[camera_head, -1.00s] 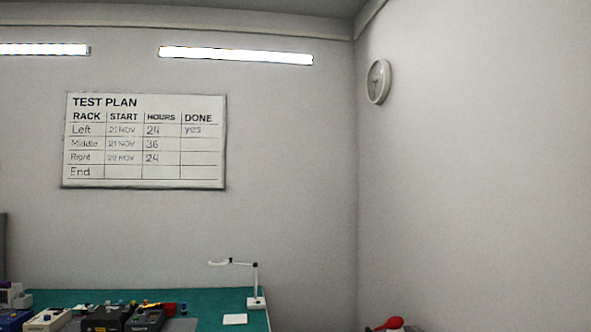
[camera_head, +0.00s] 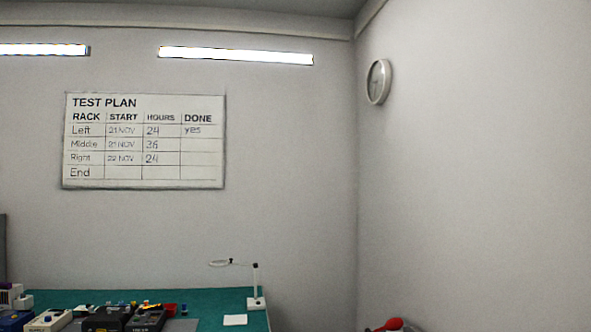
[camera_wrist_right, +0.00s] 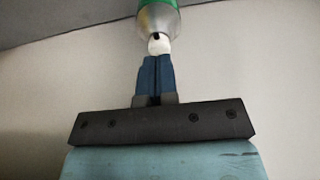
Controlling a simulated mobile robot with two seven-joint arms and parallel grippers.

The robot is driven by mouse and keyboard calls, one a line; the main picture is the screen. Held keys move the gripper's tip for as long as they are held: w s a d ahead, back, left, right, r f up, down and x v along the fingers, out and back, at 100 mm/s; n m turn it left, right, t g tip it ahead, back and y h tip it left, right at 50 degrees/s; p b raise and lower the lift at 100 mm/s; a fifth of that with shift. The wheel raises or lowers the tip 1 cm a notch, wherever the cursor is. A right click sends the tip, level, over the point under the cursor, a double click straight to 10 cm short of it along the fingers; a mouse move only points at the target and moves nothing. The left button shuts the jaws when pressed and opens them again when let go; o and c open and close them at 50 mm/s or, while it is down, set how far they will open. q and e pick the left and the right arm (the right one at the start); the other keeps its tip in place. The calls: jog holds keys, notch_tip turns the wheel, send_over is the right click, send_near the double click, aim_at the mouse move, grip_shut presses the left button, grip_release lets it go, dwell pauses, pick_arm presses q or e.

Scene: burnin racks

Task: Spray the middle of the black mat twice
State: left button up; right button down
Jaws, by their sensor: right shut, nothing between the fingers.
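In the right wrist view, my right gripper (camera_wrist_right: 156,62) has its blue fingers shut together with nothing between them. Just beyond the fingertips is a spray can (camera_wrist_right: 158,18) with a green body, a silver shoulder and a white nozzle (camera_wrist_right: 159,44) with a dark spot. The nozzle lines up with the fingertips; I cannot tell whether they touch. Most of the can is cut off by the top edge. What holds the can is not seen. The black mat cannot be made out in either view. My left gripper is not in view.
A green bench top (camera_head: 200,300) at the lower left carries several devices (camera_head: 103,319), a white magnifier lamp (camera_head: 256,285) and a white card (camera_head: 235,320). A red object (camera_head: 389,325) shows at the bottom. A test plan board (camera_head: 144,140) and a clock (camera_head: 379,82) hang on the walls.

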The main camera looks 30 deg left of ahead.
jog(key=shift+f, duration=0.25)
jog(key=shift+f, duration=0.6)
jog(key=shift+r, duration=0.1)
jog(key=shift+r+p, duration=0.75)
jog(key=shift+p, duration=0.3)
jog(key=shift+r, duration=0.1)
dwell(0.3)
notch_tip(320, 180, up, 5)
jog(key=p, duration=0.4)
jog(key=shift+p, duration=0.3)
